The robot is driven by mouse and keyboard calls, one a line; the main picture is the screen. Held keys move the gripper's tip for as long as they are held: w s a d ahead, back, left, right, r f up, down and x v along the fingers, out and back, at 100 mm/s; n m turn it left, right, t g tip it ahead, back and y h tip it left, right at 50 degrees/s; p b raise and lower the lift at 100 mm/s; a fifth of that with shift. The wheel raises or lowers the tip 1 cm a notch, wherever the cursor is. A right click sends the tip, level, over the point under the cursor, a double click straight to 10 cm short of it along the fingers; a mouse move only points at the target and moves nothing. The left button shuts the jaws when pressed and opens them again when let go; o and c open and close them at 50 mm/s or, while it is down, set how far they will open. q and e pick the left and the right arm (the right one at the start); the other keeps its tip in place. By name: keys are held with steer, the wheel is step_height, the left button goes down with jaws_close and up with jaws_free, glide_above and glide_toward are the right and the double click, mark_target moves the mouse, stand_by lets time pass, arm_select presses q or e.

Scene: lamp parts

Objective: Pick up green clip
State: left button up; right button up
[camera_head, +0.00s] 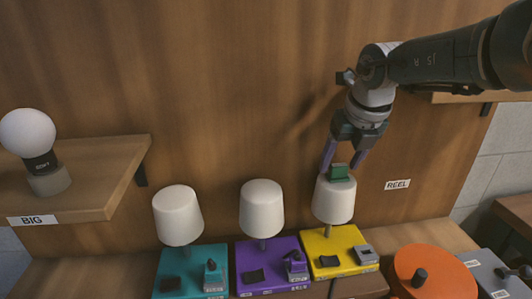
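The green clip (339,173) is a small dark green block. It appears at the top of the white lampshade on the yellow base (338,248). My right gripper (341,167) comes down from above, with its two purple fingers spread on either side of the clip. The fingers look apart from the clip, but I cannot tell how close they are in depth. I also cannot tell whether the clip rests on the shade or is in front of or behind it. My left gripper is not in view.
Lamps on a teal base (195,267) and a purple base (270,262) stand to the left. An orange disc (440,276) and a grey box (488,270) are at the right. A shelf marked BIG (105,170) with a round bulb (27,132) juts out at left.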

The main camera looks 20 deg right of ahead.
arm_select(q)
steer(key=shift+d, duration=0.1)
arm_select(e)
jaws_close()
stand_by(0.4)
